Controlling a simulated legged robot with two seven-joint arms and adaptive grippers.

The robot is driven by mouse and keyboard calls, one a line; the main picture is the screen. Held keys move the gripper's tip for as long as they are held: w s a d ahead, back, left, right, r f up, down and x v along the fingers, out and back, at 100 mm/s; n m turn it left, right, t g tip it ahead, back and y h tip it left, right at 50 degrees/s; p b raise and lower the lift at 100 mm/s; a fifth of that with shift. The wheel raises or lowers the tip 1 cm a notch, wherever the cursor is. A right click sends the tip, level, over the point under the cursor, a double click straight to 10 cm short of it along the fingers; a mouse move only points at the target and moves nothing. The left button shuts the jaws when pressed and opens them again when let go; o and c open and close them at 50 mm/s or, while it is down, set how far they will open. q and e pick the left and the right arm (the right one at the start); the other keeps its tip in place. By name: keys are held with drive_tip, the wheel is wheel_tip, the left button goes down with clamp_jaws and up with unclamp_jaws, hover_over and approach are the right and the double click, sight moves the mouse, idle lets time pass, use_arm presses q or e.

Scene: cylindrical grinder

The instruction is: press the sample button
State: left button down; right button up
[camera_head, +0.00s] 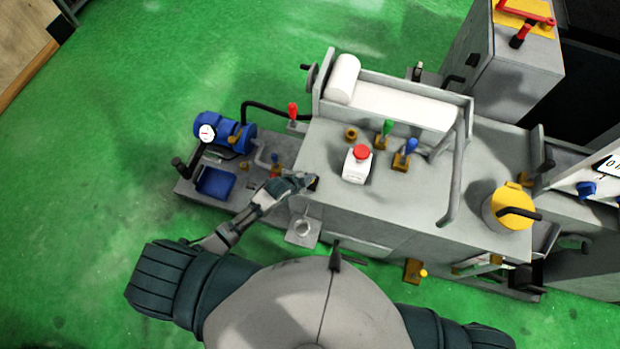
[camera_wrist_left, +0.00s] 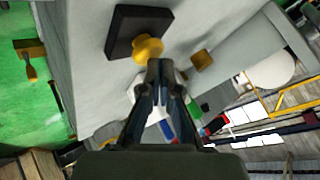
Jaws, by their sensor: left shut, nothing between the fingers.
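A yellow round button (camera_wrist_left: 149,47) on a square black base (camera_wrist_left: 124,30) shows in the left wrist view, on the grey machine housing. I see no label naming it as the sample button. My left gripper (camera_wrist_left: 160,67) is shut and empty, its fingertips at the lower edge of the button; I cannot tell whether they touch it. In the head view my left gripper (camera_head: 312,182) is at the left front edge of the machine top and mostly hides this button. My right gripper is out of view.
A white box (camera_head: 354,171) with a red button (camera_head: 361,152) stands right of the left gripper. A blue motor (camera_head: 222,133) is at left. Green floor lies open beyond.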

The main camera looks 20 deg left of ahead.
use_arm(q)
drive_tip(key=shift+f, duration=0.35)
idle(0.6)
drive_tip(key=shift+a+r+p, duration=0.1)
drive_tip(key=shift+r+p, duration=0.85)
drive_tip(key=shift+r, duration=0.05)
wheel_tip(320, 180, up, 5)
drive_tip(key=p, duration=0.5)
drive_tip(key=shift+r, duration=0.1)
idle(0.4)
